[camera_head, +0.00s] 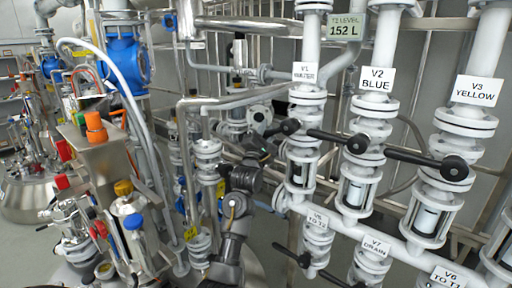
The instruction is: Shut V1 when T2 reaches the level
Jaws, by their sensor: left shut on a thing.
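The display (345,27) at the top reads "T2 LEVEL 152 L". The V1 label (304,72), whose second line looks like "WATER", hangs on the leftmost of three white vertical pipes. The V1 valve (290,127) below it has a black hub, with its lever pointing left toward my gripper. My left gripper (268,134) is at that lever, shut on it; the fingers and most of the lever are hard to make out. My dark left arm rises from the bottom centre. My right gripper is not in view.
The V2 BLUE valve (357,145) and V3 YELLOW valve (454,168) stand to the right, their black levers pointing left. Below runs a white pipe (345,226) with labels V6, V7 and another. A steel stand with coloured caps (110,160) crowds the left.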

